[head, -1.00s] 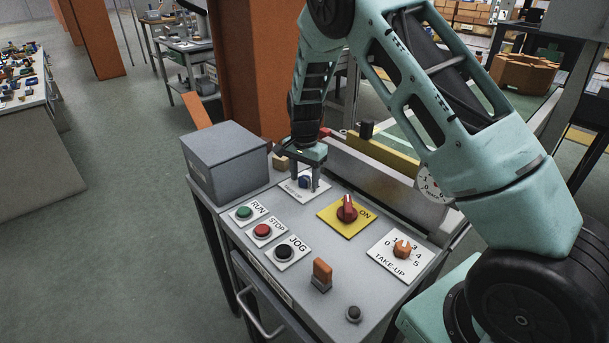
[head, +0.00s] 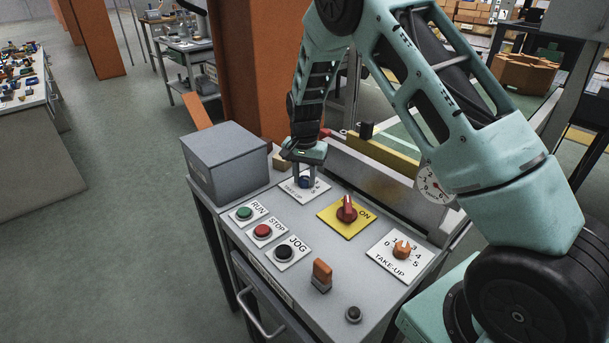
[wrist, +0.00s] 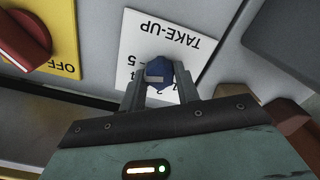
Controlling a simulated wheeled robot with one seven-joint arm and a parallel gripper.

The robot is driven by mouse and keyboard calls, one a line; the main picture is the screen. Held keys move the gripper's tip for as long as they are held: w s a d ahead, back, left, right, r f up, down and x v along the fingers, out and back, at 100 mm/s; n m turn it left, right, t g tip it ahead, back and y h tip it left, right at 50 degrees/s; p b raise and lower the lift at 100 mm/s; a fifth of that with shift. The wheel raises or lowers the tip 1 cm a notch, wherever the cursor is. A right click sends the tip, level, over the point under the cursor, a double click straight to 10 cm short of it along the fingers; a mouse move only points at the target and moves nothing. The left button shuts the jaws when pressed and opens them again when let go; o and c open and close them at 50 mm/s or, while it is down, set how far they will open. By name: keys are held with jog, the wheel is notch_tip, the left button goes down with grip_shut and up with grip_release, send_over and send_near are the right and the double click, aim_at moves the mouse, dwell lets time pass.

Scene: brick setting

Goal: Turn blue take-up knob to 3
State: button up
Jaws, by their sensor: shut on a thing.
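The blue take-up knob (head: 305,182) sits on a white plate (head: 314,195) at the back left of the grey console top. In the wrist view the blue knob (wrist: 158,73) is between my fingers, on the plate marked TAKE-UP (wrist: 165,38), which appears upside down. My gripper (head: 305,178) points down over the plate and is shut on the knob; the wrist view also shows my gripper (wrist: 155,95). Part of the number scale is hidden by my fingers, and I cannot tell which number the knob points to.
A red switch on a yellow plate (head: 338,224) and an orange TAKE-UP knob (head: 401,250) stand to the right. Green (head: 243,214), red (head: 262,231) and black (head: 284,252) buttons line the left front. A grey box (head: 225,157) stands at the back left corner.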

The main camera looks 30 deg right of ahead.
aim_at(304, 178)
jog(key=n, duration=0.5)
jog(key=shift+n, duration=0.3)
jog(key=n+p, duration=0.1)
jog(key=n, duration=0.4)
jog(key=shift+n, duration=0.3)
jog(key=o, duration=1)
jog(key=shift+c, duration=0.2)
notch_tip(304, 178, up, 18)
jog(key=shift+f+b, duration=0.25)
jog(key=shift+b, duration=0.1)
